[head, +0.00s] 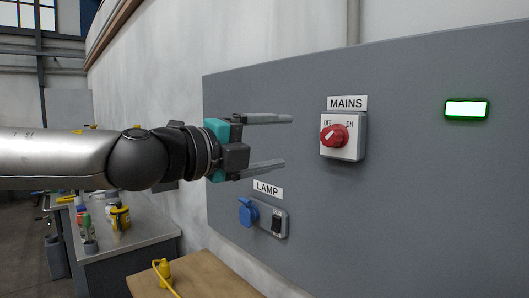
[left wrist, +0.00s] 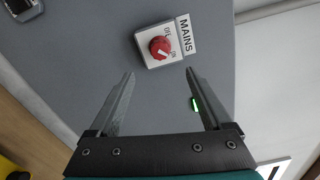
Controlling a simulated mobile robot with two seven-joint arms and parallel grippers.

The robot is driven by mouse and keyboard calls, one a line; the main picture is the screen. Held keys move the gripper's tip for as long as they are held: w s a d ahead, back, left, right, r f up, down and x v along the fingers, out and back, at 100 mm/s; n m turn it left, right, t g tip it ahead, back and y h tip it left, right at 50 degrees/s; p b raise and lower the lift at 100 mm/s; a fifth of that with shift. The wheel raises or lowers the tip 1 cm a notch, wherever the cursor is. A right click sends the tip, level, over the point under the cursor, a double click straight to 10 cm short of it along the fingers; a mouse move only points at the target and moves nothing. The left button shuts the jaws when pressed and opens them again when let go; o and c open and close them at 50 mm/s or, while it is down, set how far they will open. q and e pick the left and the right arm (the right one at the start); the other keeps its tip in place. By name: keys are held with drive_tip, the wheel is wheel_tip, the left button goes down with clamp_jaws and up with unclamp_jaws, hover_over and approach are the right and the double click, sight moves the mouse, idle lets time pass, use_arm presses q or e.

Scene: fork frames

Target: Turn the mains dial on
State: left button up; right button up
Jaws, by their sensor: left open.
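The mains dial is a red round knob (head: 334,136) on a white box (head: 352,149) under the label MAINS (head: 347,103), with OFF and ON marked above it. A pale mark shows on the knob, but I cannot tell for certain which setting it points to. My left gripper (head: 288,141) is open and empty, its fingers pointing at the dial from the left and apart from it. In the left wrist view the knob (left wrist: 160,47) lies ahead, beyond the gap between the fingertips (left wrist: 161,73). My right gripper is not in view.
The grey panel (head: 420,190) also carries a blue LAMP plug or socket (head: 248,211) with a dark switch (head: 276,223), below the gripper. A green-framed bright indicator (head: 466,109) is at the right. A wooden table (head: 205,275) with a yellow object (head: 162,270) stands below.

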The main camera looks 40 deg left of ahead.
use_arm(q)
drive_tip(key=shift+s, duration=1.05)
